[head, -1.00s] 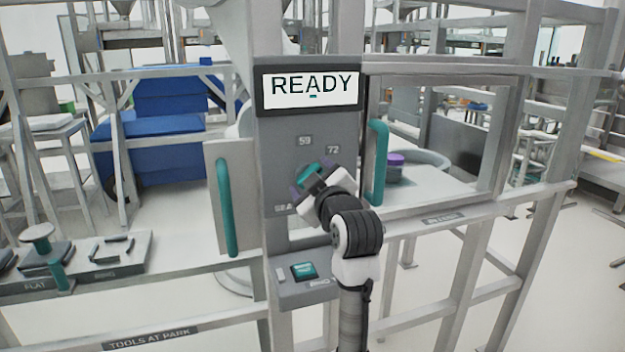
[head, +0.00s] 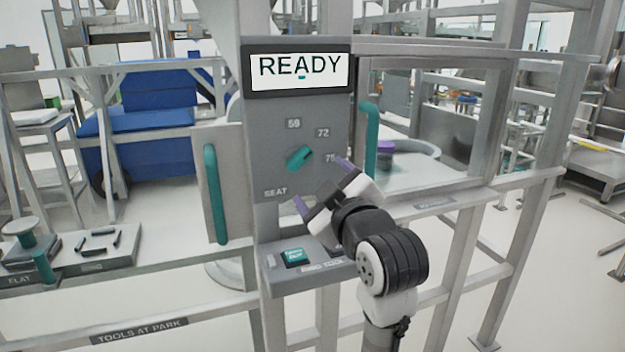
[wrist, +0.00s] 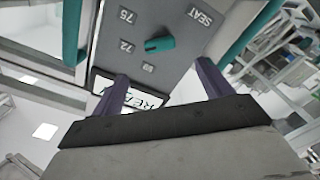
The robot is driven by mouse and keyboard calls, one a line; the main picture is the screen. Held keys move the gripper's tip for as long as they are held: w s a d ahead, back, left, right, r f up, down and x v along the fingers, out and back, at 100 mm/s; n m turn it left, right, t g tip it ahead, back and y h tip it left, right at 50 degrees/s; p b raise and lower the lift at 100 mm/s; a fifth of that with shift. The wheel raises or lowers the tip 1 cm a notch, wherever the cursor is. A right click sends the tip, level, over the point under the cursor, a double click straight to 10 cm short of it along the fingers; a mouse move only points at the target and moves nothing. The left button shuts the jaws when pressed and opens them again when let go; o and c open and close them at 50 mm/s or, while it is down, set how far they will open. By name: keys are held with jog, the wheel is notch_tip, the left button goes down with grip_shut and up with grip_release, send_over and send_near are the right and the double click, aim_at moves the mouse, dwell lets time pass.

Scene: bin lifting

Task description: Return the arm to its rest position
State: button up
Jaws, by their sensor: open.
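My gripper (head: 320,180) is open and empty in the head view, its two purple fingers apart. It is in front of the grey control panel (head: 270,135), below and right of the teal knob (head: 299,158), and not touching it. The knob is tilted, with labels 59, 72, 75 and SEAT around it. In the wrist view the gripper's fingers (wrist: 162,92) are spread, and the knob (wrist: 160,44) shows beyond them with nothing between the fingers. My arm comes up from the bottom of the head view.
A screen (head: 299,71) reads READY above the panel. Teal handles stand left (head: 216,193) and right (head: 370,142) of the panel. A teal button (head: 293,257) is on the ledge below. Tools lie on a shelf (head: 110,262) at left. Frame posts (head: 510,255) stand at right.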

jog(key=shift+v, duration=1.15)
